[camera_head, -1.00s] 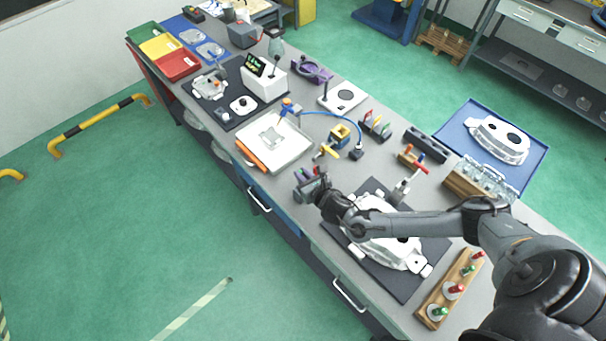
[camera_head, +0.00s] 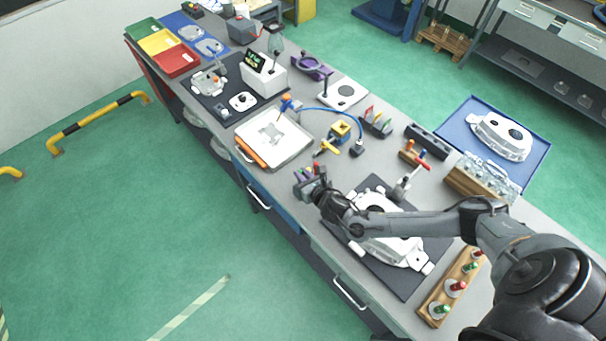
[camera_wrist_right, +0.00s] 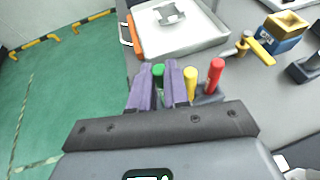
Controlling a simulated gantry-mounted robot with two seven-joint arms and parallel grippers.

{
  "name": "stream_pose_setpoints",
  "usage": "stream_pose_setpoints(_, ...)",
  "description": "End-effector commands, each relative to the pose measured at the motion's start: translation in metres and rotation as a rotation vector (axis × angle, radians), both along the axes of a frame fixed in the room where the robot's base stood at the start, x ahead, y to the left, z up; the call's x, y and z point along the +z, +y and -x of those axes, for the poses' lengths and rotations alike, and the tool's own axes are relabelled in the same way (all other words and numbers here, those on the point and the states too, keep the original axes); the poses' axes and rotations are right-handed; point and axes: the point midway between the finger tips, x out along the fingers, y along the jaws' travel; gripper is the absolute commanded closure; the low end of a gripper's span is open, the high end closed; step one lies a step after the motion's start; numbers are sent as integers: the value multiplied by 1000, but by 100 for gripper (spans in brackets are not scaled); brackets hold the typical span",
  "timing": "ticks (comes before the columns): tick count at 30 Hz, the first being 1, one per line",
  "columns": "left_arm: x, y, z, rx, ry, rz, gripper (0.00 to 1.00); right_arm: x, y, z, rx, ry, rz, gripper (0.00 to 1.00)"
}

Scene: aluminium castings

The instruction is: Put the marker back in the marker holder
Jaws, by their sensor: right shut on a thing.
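My right gripper (camera_head: 303,179) is at the front edge of the bench, left of the white casting. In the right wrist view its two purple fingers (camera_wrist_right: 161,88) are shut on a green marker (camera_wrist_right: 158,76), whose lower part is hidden. A yellow marker (camera_wrist_right: 190,80) and a red marker (camera_wrist_right: 215,75) stand just right of the fingers in a dark grey holder (camera_wrist_right: 210,98). The green marker lines up with them, but I cannot tell whether its lower end is in the holder. My left gripper is not in view.
A white tray (camera_head: 297,150) with an orange edge piece lies just beyond. A yellow-handled clamp (camera_head: 329,147) is close to the right. The white casting (camera_head: 388,240) on a dark mat lies under my right forearm. A second dark block (camera_head: 378,129) holds coloured pieces.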

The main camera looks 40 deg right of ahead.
Motion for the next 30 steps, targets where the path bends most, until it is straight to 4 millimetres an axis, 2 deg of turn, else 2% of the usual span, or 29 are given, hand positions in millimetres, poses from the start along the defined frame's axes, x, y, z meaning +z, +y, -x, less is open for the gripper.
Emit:
stream_pose_setpoints(28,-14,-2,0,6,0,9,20,-24,0,0,1,0,-1,100)
stream_pose_setpoints(29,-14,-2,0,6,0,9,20,-23,0,0,1,-1,-1,83)
stream_pose_setpoints(30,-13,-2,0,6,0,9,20,-23,0,0,1,-1,-1,77)
